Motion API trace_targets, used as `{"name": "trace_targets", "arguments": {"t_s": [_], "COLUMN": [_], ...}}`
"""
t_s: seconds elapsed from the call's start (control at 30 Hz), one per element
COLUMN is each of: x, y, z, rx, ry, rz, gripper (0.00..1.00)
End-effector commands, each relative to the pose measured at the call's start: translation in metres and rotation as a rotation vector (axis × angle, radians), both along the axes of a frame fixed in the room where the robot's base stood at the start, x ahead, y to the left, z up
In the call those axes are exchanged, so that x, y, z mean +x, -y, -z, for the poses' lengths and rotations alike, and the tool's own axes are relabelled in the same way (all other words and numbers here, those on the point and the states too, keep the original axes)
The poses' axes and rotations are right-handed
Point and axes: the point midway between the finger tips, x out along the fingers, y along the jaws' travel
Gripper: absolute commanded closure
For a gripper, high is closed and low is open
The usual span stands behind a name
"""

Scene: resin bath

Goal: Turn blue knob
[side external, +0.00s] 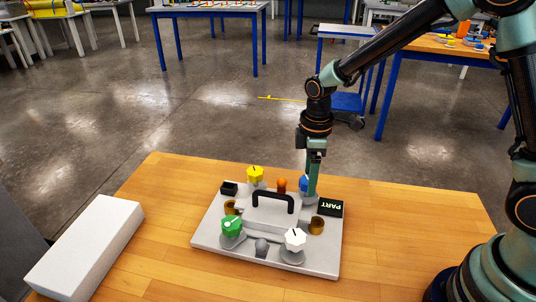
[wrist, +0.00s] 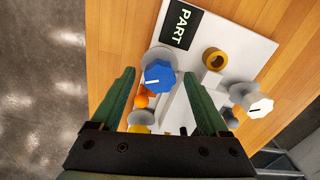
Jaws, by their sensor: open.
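The blue knob (wrist: 159,76) shows in the wrist view as a faceted knob with a white line mark, on a round grey base. It lies just ahead of and between the fingertips of my open gripper (wrist: 158,72). In the side external view the blue knob (side external: 303,184) is at the back right of the grey panel (side external: 213,239), partly hidden by my gripper (side external: 312,190), which points down at it. I cannot tell whether a finger touches it.
The panel also bears a yellow knob (side external: 255,174), a green knob (side external: 232,226), a white knob (side external: 295,239), an orange piece (side external: 282,185), a black handle (side external: 273,197) and a PART display (side external: 330,208). A white block (side external: 87,247) lies at left. The wooden table (side external: 410,215) is clear at right.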

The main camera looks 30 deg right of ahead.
Motion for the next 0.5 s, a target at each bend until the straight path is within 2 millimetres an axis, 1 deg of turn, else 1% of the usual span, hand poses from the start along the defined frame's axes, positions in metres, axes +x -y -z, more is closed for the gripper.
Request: {"name": "trace_targets", "arguments": {"t_s": [0.1,0.3,0.33,0.37,0.4,0.47,0.5], "x": [0.0001,0.0001,0.0001,0.0001,0.0001,0.0001,0.0001], "y": [0.0001,0.0000,0.0000,0.0000,0.0000,0.0000,0.0000], "z": [0.0032,0.0033,0.0032,0.0032,0.0032,0.0031,0.0031], "rx": [0.000,0.000,0.000,0.000,0.000,0.000,0.000], "ry": [0.001,0.001,0.001,0.001,0.001,0.001,0.001], "rz": [0.000,0.000,0.000,0.000,0.000,0.000,0.000], "gripper": [0.22,0.22,0.26,0.37,0.52,0.75,0.91]}}
